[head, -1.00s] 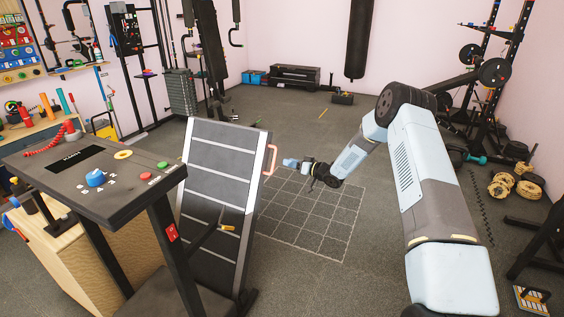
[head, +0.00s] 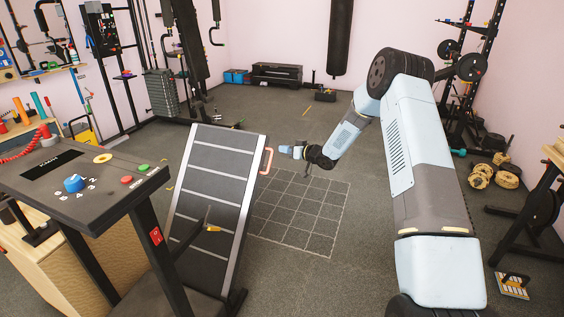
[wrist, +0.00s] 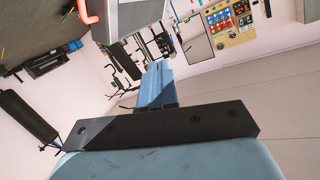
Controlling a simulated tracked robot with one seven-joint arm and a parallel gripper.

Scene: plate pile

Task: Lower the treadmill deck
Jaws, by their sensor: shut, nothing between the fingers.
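The treadmill deck (head: 213,180) stands folded up and tilted beside the console in the head view. It is a dark panel with light cross stripes and silver side rails. An orange-red handle (head: 267,161) sticks out from its upper right edge; part of a similar handle (wrist: 88,10) shows at the top of the wrist view. A dark latch lever with a yellow tip (head: 212,228) sits low on the deck. My gripper (head: 284,150) is shut and empty, just right of the handle and apart from it. Its blue fingers (wrist: 159,82) also show in the wrist view.
The console (head: 80,180) carries a blue dial, coloured buttons and a red switch on its post. A marked grid (head: 300,212) on the floor right of the deck is clear. Weights (head: 490,175) and a rack stand at the right.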

